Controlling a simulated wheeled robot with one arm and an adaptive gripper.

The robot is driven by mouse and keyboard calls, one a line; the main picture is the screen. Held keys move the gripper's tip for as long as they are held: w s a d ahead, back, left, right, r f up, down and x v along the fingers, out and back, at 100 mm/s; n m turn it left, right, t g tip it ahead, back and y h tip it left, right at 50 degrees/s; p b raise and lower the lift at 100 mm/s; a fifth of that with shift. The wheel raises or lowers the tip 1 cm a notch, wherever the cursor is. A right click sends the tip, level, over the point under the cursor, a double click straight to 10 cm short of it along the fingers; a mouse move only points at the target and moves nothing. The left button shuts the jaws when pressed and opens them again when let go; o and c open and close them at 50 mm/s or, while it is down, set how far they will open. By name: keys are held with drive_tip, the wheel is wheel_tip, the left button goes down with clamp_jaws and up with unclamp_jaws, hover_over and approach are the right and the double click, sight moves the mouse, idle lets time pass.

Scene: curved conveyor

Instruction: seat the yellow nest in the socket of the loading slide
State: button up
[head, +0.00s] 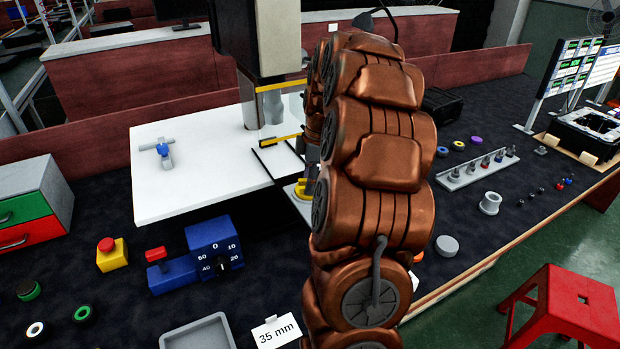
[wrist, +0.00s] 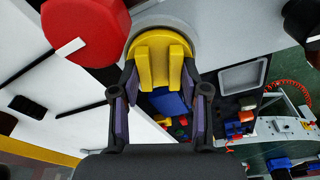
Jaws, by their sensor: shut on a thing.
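The yellow nest (wrist: 145,68) is a round yellow piece with two upright prongs. My gripper (wrist: 160,78) is shut on it, with one dark finger at each side. A pale grey round rim (wrist: 180,25) curves behind the nest in the wrist view and seems to be the socket of the loading slide. The nest is over or in this rim; I cannot tell which. In the head view a small part of the nest (head: 301,190) shows beside my copper-coloured arm, at the right side of the white plate. My arm hides most of the gripper and slide there.
A press column (head: 265,45) stands behind the white plate (head: 205,190). A large red round part (wrist: 88,28) is close at the upper left in the wrist view. A blue dial box (head: 214,247), a yellow button box (head: 112,257) and a grey tray (head: 198,333) stand in front.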

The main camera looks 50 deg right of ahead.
drive_tip(key=shift+f, duration=0.1)
drive_tip(key=o, duration=1.2)
drive_tip(key=shift+c, duration=0.2)
wheel_tip(320, 180, up, 12)
drive_tip(key=s+d+b, duration=0.1)
drive_tip(key=b, duration=0.1)
drive_tip(key=shift+d+b, duration=0.15)
drive_tip(key=shift+b, duration=0.15)
drive_tip(key=shift+s, duration=0.1)
